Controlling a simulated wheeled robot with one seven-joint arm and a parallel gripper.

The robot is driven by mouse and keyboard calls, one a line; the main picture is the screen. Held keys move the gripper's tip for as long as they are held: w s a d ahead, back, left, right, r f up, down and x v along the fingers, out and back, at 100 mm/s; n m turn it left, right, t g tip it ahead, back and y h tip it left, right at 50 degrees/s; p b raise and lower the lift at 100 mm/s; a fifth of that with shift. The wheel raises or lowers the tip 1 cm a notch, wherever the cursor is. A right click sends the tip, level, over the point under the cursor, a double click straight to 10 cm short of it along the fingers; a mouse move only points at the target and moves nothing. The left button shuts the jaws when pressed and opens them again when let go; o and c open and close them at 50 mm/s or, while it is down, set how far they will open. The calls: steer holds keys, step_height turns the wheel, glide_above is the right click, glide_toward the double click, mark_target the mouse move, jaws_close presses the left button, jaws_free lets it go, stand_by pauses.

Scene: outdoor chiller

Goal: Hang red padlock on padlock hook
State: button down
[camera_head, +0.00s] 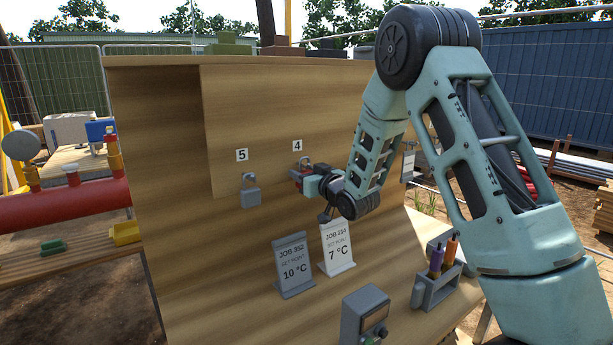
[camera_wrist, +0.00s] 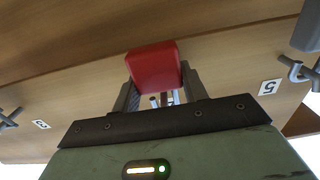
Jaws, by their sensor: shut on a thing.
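A red padlock (camera_wrist: 154,66) is between the fingers of my gripper (camera_wrist: 160,92) in the wrist view. The gripper is shut on its body. In the head view the red padlock (camera_head: 295,177) is at the upright wooden board, just below label 4, at the tip of my gripper (camera_head: 303,178). A grey curved piece (camera_head: 305,160) shows just above it, close under the label. The padlock hook at label 4 is mostly hidden. I cannot tell whether the shackle is around the hook or only beside it.
A grey padlock (camera_head: 250,192) hangs under label 5 (camera_head: 242,155), left of my gripper. Two job cards, JOB 352 (camera_head: 293,265) and JOB 214 (camera_head: 336,248), stand below. A grey control box (camera_head: 365,314) and a pen holder (camera_head: 437,289) stand nearer.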

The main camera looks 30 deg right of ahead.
steer(key=shift+f, duration=0.1)
steer(key=shift+f+b, duration=0.5)
steer(key=shift+b, duration=0.3)
steer(key=shift+c, duration=1.1)
jaws_free()
steer(key=shift+f, duration=0.2)
steer(key=shift+f+b, duration=0.5)
steer(key=shift+b, duration=0.35)
steer(key=shift+s, duration=0.1)
steer(key=s+b, duration=0.3)
steer(key=s, duration=0.4)
steer(key=shift+f, duration=0.45)
